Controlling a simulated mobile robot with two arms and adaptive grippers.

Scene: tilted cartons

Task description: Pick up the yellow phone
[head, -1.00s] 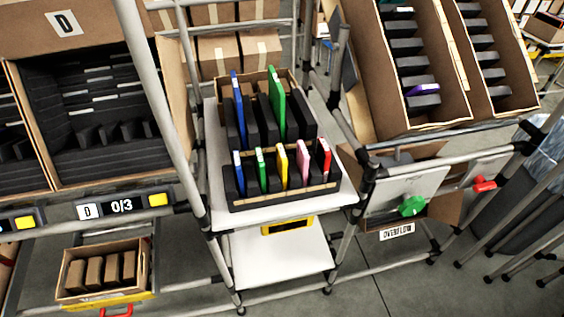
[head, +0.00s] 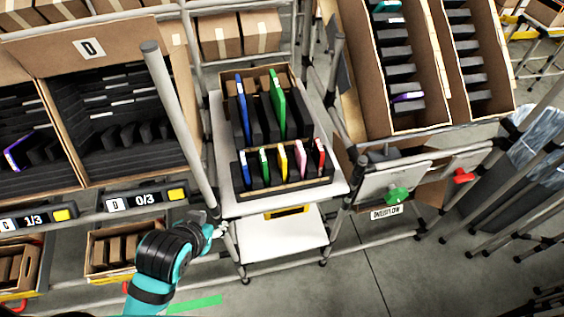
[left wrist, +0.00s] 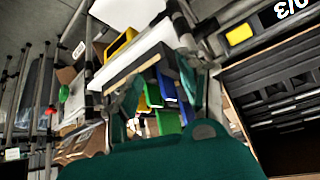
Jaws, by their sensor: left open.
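The yellow phone (head: 284,161) stands upright in the front row of a black slotted rack (head: 290,192), on the white top shelf of a cart. It is between a green phone (head: 265,166) and a pink phone (head: 301,158). My left gripper (head: 216,231) is at the cart's front left post, below and left of the rack, apart from the yellow phone. It is open and nothing shows between its fingers in the head view. In the left wrist view, the coloured phones show small and partly hidden beyond the gripper (left wrist: 160,105). My right gripper is not in view.
A taller row behind holds a blue phone (head: 243,107) and a green one (head: 278,103). The grey post (head: 180,125) rises left of the shelf. Tilted cartons (head: 405,65) stand at the right. A lower white shelf (head: 285,238) lies beneath.

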